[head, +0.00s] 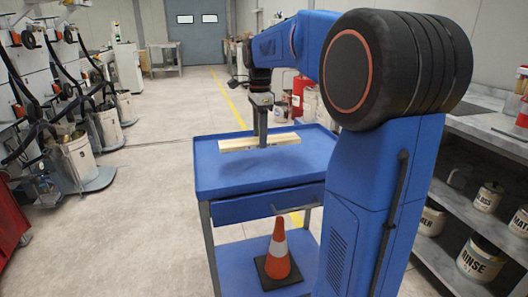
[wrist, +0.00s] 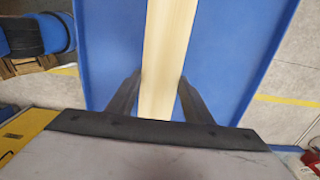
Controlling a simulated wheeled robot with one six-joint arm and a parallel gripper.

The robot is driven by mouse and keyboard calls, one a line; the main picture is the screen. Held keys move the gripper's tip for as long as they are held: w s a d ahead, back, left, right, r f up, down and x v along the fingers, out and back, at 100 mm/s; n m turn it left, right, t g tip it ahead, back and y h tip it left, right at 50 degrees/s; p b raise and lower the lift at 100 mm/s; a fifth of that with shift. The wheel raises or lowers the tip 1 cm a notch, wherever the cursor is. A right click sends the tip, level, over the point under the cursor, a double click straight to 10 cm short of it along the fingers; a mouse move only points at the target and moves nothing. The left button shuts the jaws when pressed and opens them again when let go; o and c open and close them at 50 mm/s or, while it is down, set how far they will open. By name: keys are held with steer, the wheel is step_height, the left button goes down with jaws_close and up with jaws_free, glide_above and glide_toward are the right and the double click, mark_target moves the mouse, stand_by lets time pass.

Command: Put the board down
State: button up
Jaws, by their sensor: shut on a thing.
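A pale wooden board (head: 236,143) is held level over the blue cart top (head: 225,181) in the head view. My gripper (head: 262,143) points down and is shut on the board near its middle. In the wrist view the board (wrist: 166,60) runs up the picture between the two dark fingers of my gripper (wrist: 158,92), with the blue cart top (wrist: 228,45) beneath. A dark shadow lies on the cart top below the board, and a gap appears between them. I cannot tell the exact height.
The cart top has a raised rim and is otherwise bare. An orange and white cone (head: 278,250) stands on the cart's lower shelf. Shelves with labelled tins (head: 480,258) are at the right. Machines with buckets (head: 77,158) line the left. The floor between is open.

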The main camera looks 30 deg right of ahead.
mark_target(260, 160)
steer(key=shift+a+f, duration=0.1)
steer(key=shift+f, duration=2.75)
steer(key=shift+f, duration=0.1)
steer(key=o, duration=1.1)
step_height(260, 160, up, 12)
steer(key=shift+r, duration=0.1)
steer(key=s+a+f+n+t, duration=0.1)
steer(key=s+a+f+n, duration=0.3)
steer(key=s, duration=0.5)
steer(key=s+a+f+n+t, duration=0.2)
steer(key=s+a+f+n, duration=0.2)
steer(key=s+f+n, duration=0.5)
steer(key=s+a+f+n+t, duration=0.1)
steer(key=s+a+f+n, duration=0.4)
steer(key=s+n, duration=0.3)
steer(key=shift+s+a+f+t, duration=0.15)
steer(key=shift+s+f, duration=0.15)
steer(key=shift+s, duration=0.25)
steer(key=shift+s+d+f+t, duration=0.1)
steer(key=shift+s+f, duration=0.2)
steer(key=shift+s, duration=0.2)
steer(key=shift+s+a+f+t, duration=0.15)
steer(key=shift+s+f, duration=0.15)
steer(key=shift+s, duration=0.25)
